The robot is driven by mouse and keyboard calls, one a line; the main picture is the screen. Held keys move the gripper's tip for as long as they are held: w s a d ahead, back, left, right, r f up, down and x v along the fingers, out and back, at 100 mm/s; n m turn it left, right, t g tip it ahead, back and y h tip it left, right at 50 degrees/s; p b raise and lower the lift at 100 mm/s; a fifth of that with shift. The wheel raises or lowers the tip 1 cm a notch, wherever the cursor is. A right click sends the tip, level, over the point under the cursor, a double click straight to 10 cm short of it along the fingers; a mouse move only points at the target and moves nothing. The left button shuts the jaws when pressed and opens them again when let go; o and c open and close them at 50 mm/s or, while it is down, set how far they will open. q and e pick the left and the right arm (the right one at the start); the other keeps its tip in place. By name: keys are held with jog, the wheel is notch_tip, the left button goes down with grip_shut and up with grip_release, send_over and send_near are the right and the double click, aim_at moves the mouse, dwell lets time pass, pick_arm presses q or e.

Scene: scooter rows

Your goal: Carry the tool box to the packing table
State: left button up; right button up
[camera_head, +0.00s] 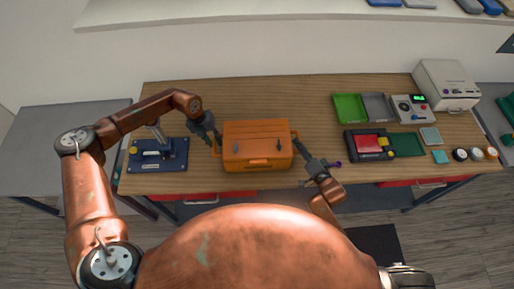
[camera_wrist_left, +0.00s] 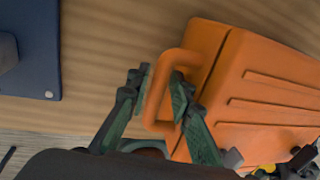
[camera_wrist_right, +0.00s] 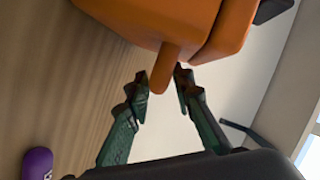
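The orange tool box (camera_head: 257,145) sits on the wooden workbench (camera_head: 290,100), near its front edge, with a loop handle at each end. I cannot tell which table is the packing table.
A blue-based vise (camera_head: 158,155) stands left of the box. Right of it are a green tray (camera_head: 348,107), a red-and-black device (camera_head: 370,144), a white machine (camera_head: 446,85) and a purple item (camera_wrist_right: 37,163). A grey table (camera_head: 60,140) adjoins at left.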

pick_arm(q)
jog(key=shift+f, duration=0.35)
pick_arm(e)
jog(key=shift+w+a, duration=0.2)
jog(key=shift+w, duration=0.1)
pick_arm(q)
jog(key=shift+c, duration=0.2)
pick_arm(e)
jog(key=shift+c, duration=0.2)
pick_arm(q)
grip_shut()
pick_arm(e)
grip_shut()
pick_arm(q)
jog(key=shift+r, duration=0.1)
